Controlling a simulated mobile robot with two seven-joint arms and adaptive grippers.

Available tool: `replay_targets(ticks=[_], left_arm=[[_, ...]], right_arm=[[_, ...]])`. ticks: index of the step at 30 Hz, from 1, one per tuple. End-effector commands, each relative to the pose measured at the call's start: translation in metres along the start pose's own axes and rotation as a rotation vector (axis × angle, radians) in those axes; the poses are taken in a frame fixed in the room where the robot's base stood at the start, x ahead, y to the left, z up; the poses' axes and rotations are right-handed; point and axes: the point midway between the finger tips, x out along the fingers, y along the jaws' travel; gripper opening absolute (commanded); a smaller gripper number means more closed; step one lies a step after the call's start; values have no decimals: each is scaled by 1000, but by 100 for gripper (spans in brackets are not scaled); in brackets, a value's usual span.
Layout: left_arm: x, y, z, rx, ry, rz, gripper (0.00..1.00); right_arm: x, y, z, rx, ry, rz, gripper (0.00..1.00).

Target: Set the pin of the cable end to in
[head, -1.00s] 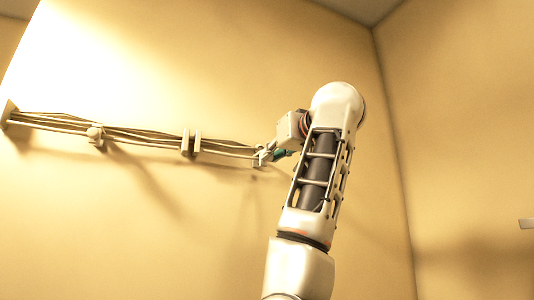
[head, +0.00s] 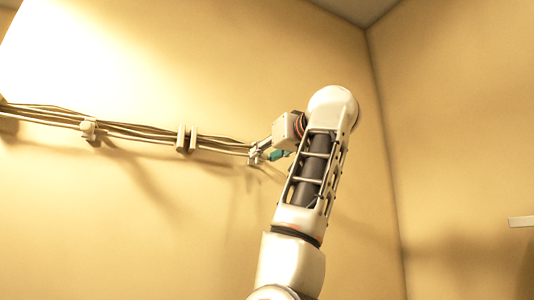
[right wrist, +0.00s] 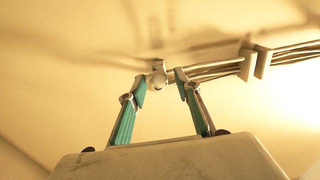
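A bundle of thin cables (head: 130,130) runs along the wall. Its right end has a pale cable end with a small knob (head: 254,156); the knob also shows in the right wrist view (right wrist: 158,78). The pin is too small to make out. My right gripper (head: 267,150) is at the cable end. In the right wrist view its two teal-padded fingers (right wrist: 160,80) stand apart, with the knob between the tips in the picture. I see no finger touching it, and the depth between them is hard to tell. My left gripper is not in view.
Pale clips (head: 187,139) and a smaller holder (head: 91,130) hold the cables along the wall. A room corner lies to the right of my arm. A pale ledge (head: 521,221) shows at the right edge. The wall below the cables is clear.

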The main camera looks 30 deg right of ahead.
Motion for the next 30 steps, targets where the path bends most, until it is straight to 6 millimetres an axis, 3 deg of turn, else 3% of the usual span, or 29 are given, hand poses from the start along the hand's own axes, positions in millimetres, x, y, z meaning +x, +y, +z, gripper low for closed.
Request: replay_targets(ticks=[7,21,30], left_arm=[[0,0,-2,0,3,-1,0],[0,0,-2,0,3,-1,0],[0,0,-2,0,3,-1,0]], right_arm=[[-1,1,-12,-1,0,1,33],[0,1,-75,-1,-1,1,33],[1,0,-96,0,-1,-1,33]])
